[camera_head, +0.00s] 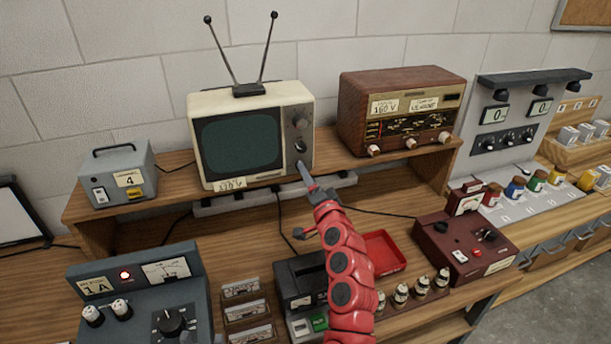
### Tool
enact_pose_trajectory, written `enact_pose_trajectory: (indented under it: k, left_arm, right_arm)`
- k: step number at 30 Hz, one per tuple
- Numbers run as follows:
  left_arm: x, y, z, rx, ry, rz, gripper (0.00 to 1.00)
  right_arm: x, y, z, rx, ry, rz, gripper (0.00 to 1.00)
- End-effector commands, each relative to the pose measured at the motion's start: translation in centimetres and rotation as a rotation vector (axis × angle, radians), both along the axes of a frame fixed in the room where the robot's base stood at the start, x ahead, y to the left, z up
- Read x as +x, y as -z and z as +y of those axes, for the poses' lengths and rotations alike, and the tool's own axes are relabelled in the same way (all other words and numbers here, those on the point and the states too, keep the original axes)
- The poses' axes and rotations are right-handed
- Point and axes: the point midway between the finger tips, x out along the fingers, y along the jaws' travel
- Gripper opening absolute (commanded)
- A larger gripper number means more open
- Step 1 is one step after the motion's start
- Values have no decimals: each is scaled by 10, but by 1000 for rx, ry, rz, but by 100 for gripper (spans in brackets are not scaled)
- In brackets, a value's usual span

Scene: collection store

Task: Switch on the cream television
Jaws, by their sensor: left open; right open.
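The cream television (250,100) stands on the raised wooden shelf, left of the middle, with two antenna rods on top. Its screen (240,142) is dark green and shows no picture. A round knob (300,121) is on the grey panel right of the screen. A smaller dark control (299,147) sits below it. My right gripper (304,178) is open, just below the panel's lower edge. Its tip is close under the lower control; I cannot tell whether it touches. The red arm hides part of the bench. My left gripper is not in view.
A brown radio (400,100) stands right of the television, a grey box (117,175) left of it. A power strip (260,198) runs below. A red tray (384,252), a maroon device (464,245) and a blue-grey instrument (140,300) stand on the lower bench.

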Motion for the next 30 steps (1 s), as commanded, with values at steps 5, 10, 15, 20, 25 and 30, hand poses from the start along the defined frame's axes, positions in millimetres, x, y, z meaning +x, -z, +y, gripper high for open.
enact_pose_trajectory:
  k: [5, 10, 15, 20, 25, 30]
  left_arm:
    - [0, 12, 0, 0, 0, 0, 50]
    - [0, 21, 0, 0, 0, 0, 50]
    - [0, 30, 0, 0, 0, 0, 50]
    - [0, 37, 0, 0, 0, 0, 50]
    - [0, 42, 0, 0, 0, 0, 50]
    - [0, 44, 0, 0, 0, 0, 50]
  right_arm:
    - [-27, 4, -9, 5, 3, -2, 63]
    - [-52, 6, -17, 2, 0, 1, 63]
    - [-80, 5, -27, 2, 1, -2, 63]
    - [-105, 8, -34, 2, -1, 1, 63]
    - [-126, 7, -42, 1, -1, 0, 63]
    - [-137, 6, -47, 1, 1, 0, 63]
